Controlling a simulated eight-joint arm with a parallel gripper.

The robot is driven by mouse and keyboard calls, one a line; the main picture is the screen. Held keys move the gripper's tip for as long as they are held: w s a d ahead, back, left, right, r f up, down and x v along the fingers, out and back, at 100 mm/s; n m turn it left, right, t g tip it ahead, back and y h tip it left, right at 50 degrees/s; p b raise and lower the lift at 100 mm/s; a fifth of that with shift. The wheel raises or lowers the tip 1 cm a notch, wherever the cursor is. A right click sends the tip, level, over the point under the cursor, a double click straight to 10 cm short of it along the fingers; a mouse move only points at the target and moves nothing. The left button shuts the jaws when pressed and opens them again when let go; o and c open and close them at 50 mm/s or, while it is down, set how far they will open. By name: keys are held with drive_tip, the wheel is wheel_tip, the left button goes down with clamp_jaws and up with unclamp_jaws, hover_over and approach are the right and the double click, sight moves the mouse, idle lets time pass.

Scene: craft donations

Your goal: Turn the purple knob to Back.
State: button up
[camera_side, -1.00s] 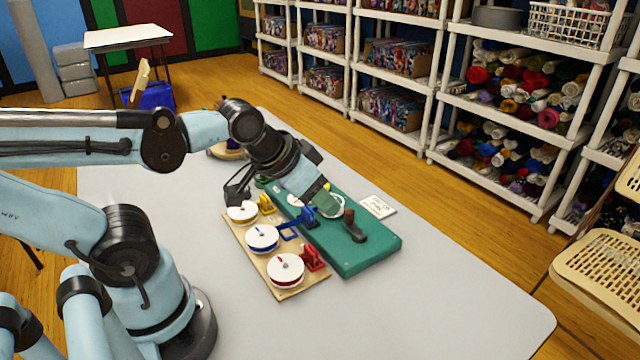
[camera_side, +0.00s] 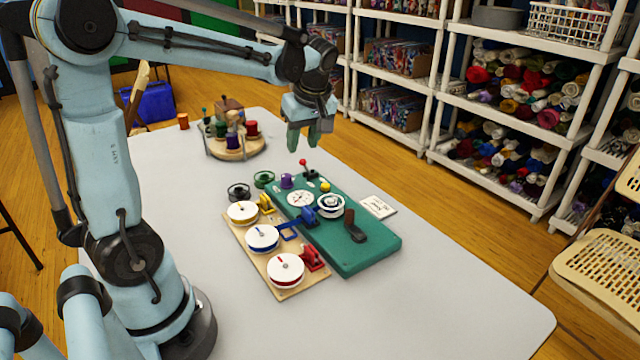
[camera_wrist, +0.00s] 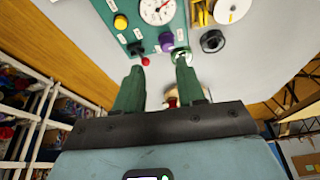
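The purple knob (camera_side: 287,181) stands on the far end of the green control panel (camera_side: 374,246). In the wrist view the knob (camera_wrist: 166,42) lies beyond my fingertips, beside a red-tipped lever (camera_wrist: 145,61), with small white labels too small to read. I cannot tell which position the knob points to. My gripper (camera_side: 303,146) hangs in the air above and behind the panel's far end, fingers down. In the wrist view its green fingers (camera_wrist: 160,72) are apart with nothing between them, and it does not touch the knob.
The panel also carries a white dial (camera_side: 300,199), a yellow button (camera_side: 325,187) and a dark pedal-like lever (camera_side: 353,228). A wooden board (camera_side: 285,294) with white spools sits to its left. A round wooden stand (camera_side: 238,153) is behind. The table's right front is clear.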

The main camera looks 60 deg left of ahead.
sight(286, 175)
drive_tip(key=a+f+n, duration=0.1)
drive_tip(key=a+f, duration=0.1)
drive_tip(key=f, duration=0.2)
drive_tip(key=a+f+n, duration=0.1)
drive_tip(key=a+f, duration=0.2)
drive_tip(key=f, duration=0.1)
drive_tip(key=a+f+g, duration=0.1)
drive_tip(key=a+f, duration=0.1)
drive_tip(key=f, duration=0.1)
drive_tip(key=shift+s+a+f+n, duration=0.2)
drive_tip(key=shift+f+n, duration=0.2)
clamp_jaws()
